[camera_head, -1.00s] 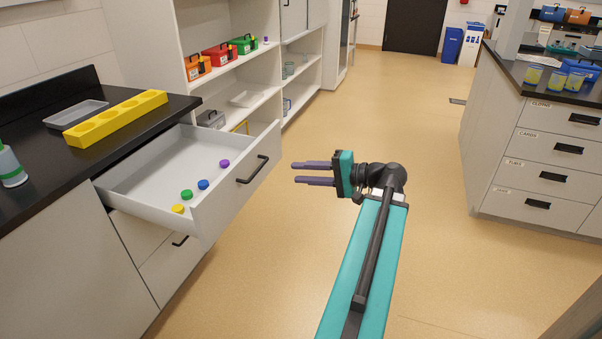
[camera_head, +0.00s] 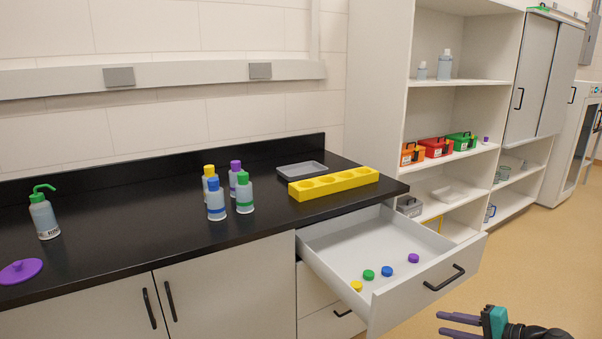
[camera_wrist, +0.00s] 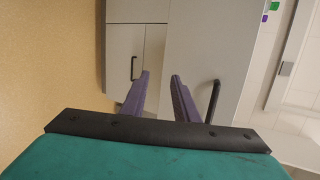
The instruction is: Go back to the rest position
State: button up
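My gripper (camera_head: 459,325) is at the bottom right of the head view, in front of and to the right of the open drawer (camera_head: 429,294), apart from it. In the wrist view its two purple fingers (camera_wrist: 160,88) stand apart with nothing between them. Beyond them the wrist view shows the grey cabinet front (camera_wrist: 134,38) and a black handle. The open drawer holds a yellow cap (camera_head: 356,286), a green cap (camera_head: 369,274), a blue cap (camera_head: 387,271) and a purple cap (camera_head: 413,258).
Several capped bottles (camera_head: 216,203), a yellow rack (camera_head: 334,184), a grey tray (camera_head: 301,168), a wash bottle (camera_head: 43,216) and a purple lid (camera_head: 20,271) are on the black counter (camera_head: 130,243). Shelves (camera_head: 456,82) stand beyond the drawer. The floor (camera_head: 535,250) at right is clear.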

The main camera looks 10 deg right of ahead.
jog(key=a+f+n+g+p, duration=0.45)
jog(key=a+f+g, duration=0.55)
jog(key=a+f, duration=1.3)
jog(key=s+a+f+n+g+h+p, duration=0.1)
jog(key=s+a+f+n+g+h, duration=0.1)
jog(key=s, duration=0.4)
jog(key=s+a+f+n+g+h+p, duration=0.1)
jog(key=s+a+f+n+g+h, duration=0.1)
jog(key=s+a+f+n, duration=0.2)
jog(key=s+a+f+n+g+h+p, duration=0.2)
jog(key=s+a+f, duration=0.4)
jog(key=s, duration=0.3)
jog(key=shift+s+a+f+n+g, duration=0.35)
jog(key=shift+s+a+n+g, duration=0.1)
jog(key=shift+n+g, duration=0.1)
jog(key=shift+w, duration=0.1)
dwell(3.2)
